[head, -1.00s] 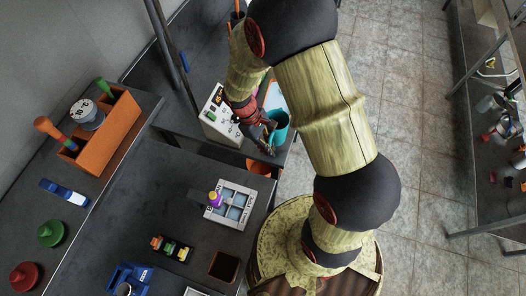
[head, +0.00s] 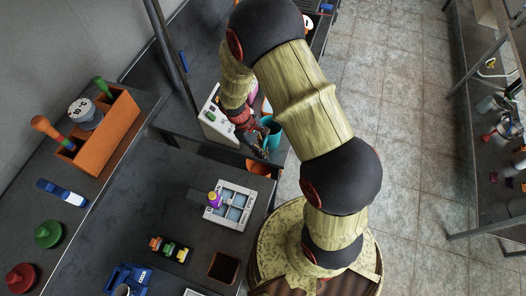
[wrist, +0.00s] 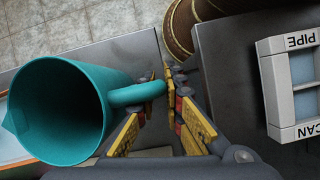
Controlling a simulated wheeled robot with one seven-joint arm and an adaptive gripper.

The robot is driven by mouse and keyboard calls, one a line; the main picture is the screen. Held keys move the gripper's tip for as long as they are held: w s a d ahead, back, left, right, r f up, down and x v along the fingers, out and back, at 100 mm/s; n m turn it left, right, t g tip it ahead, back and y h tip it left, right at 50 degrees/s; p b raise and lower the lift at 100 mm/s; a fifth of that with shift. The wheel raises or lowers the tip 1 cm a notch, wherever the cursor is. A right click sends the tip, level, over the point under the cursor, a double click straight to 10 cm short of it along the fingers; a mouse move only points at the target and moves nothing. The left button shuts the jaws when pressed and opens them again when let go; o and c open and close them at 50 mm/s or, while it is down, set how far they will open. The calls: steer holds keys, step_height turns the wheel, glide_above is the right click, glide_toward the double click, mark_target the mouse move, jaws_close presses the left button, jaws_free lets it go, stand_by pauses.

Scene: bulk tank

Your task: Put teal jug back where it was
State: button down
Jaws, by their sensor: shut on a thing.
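The teal jug (wrist: 62,110) fills the left of the wrist view, its dark open mouth facing the camera. Its handle reaches right, between the yellow-padded fingers of my gripper (wrist: 160,92), which is shut on it. In the head view the teal jug (head: 272,134) shows beside my gripper (head: 262,146), over the dark counter by the white control box. My arm hides part of that area. I cannot tell whether the jug's base touches the counter.
A white control box (head: 218,119) stands left of the jug. An orange container (head: 259,168) sits below it, near the counter edge. An orange caddy (head: 107,133) stands far left.

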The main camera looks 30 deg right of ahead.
steer(key=c, duration=1.9)
jaws_free()
steer(key=w+a+r+m+t+p, duration=0.1)
steer(key=w+a+r+t, duration=0.15)
steer(key=r, duration=1.75)
steer(key=s+r+m+t+y, duration=0.1)
steer(key=s+r+m+t, duration=0.2)
steer(key=s+r, duration=0.4)
steer(key=s+r+m+t+y, duration=0.1)
steer(key=s+r+m+t, duration=0.1)
steer(key=s+r, duration=0.5)
step_height(320, 180, up, 6)
steer(key=shift+s+a+r+m+t+y, duration=0.15)
steer(key=shift+m+t+y, duration=0.25)
steer(key=shift+t, duration=0.45)
